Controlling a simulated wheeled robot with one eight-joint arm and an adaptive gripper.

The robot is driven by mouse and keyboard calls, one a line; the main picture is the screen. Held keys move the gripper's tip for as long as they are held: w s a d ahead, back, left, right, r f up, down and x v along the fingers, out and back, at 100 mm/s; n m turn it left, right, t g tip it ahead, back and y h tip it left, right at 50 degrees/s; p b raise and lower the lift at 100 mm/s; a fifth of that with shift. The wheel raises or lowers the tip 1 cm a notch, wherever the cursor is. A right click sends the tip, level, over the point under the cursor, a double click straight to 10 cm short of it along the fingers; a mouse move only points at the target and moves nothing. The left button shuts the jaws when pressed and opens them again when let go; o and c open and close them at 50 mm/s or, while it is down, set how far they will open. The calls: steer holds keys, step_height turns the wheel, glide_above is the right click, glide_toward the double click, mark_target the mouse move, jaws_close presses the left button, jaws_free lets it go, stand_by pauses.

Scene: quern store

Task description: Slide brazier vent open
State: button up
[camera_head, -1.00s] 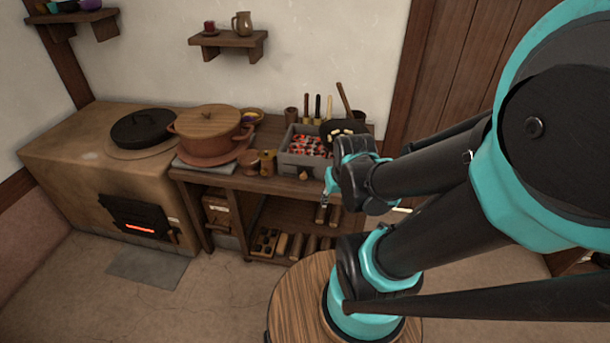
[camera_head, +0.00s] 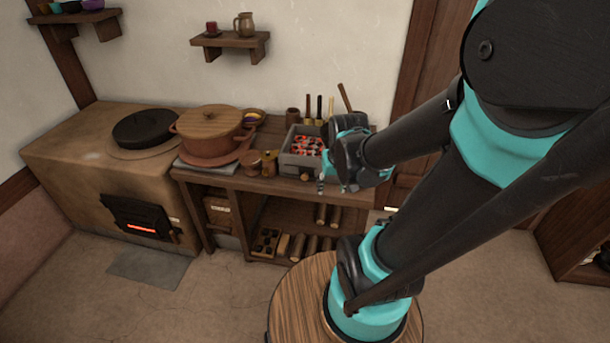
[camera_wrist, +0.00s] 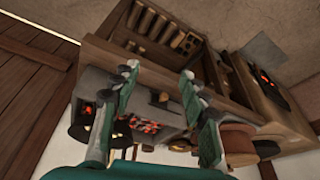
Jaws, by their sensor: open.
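The brazier is a grey box (camera_head: 290,158) with red-glowing coals on top, at the right end of the wooden counter. A small brown knob (camera_head: 304,176) sits on its front. In the wrist view, which is upside down, the brazier (camera_wrist: 170,113) lies beyond and between my fingers, with the knob (camera_wrist: 163,97) on its front face. A small orange glow shows at its left there; I cannot tell how far the vent stands open. My gripper (camera_head: 332,187) is open and empty, in front of the brazier's right part. Its spread fingertips (camera_wrist: 157,77) appear apart from the knob.
A lidded clay pot (camera_head: 208,140) and small jars stand left of the brazier. A dark pan (camera_wrist: 84,130) is beside it. Upright tools stand behind. The shelf below holds logs (camera_head: 325,214). The stove (camera_head: 70,160) is farther left.

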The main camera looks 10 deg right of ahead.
steer(key=w+a+r+m+g, duration=0.2)
steer(key=w+r, duration=0.1)
steer(key=w, duration=0.9)
steer(key=m+g, duration=0.2)
glide_above(305, 175)
step_height(305, 175, down, 18)
steer(key=shift+r, duration=0.25)
steer(key=shift+c, duration=0.3)
jaws_close()
